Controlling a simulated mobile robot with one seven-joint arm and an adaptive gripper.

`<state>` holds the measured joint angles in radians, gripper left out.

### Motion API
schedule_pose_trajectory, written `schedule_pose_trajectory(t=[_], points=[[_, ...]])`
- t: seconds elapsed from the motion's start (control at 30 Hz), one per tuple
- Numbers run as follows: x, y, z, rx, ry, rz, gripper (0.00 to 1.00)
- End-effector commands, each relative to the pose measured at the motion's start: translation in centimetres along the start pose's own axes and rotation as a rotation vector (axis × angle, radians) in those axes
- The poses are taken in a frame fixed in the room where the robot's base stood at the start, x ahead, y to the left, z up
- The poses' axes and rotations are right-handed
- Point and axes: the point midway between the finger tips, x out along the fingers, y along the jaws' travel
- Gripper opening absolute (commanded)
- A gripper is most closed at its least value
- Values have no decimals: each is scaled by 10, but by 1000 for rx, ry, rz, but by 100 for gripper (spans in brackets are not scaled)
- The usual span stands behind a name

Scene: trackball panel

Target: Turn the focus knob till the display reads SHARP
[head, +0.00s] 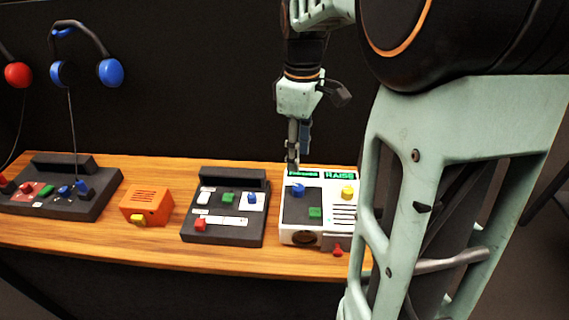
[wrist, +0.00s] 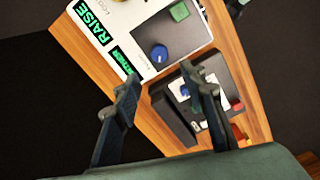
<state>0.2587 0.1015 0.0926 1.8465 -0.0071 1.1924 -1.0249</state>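A white panel box (head: 287,225) stands on the wooden table, with a blue knob (head: 298,189) and a yellow knob (head: 347,193) on top. The small labels are too blurred to tell surely which is the focus knob. Its back edge has two green displays. The right display (head: 339,175) reads RAISE; the left display (head: 303,174) is hard to read. In the wrist view the blue knob (wrist: 159,54) lies just beyond the fingertips. My gripper (head: 293,166) is above the box's back left edge, pointing down; its fingers (wrist: 160,75) are apart and empty.
Left of the box are a dark panel (head: 222,232), an orange box (head: 148,203) and another dark console (head: 62,205). Headsets hang at the back left.

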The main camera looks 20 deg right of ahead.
Motion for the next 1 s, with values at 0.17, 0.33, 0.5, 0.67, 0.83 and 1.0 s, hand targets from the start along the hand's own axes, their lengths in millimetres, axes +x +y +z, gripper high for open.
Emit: schedule_pose_trajectory(t=[0.17, 0.33, 0.5, 0.67, 0.83, 1.0], points=[[34, -1, 1, 1, -3, -4, 38], [66, -1, 2, 1, -4, -4, 38], [88, -1, 2, 1, -4, -2, 38], [97, 0, 2, 1, -3, 0, 38], [98, 0, 2, 1, -3, 0, 38], [97, 0, 2, 2, -3, 0, 31]])
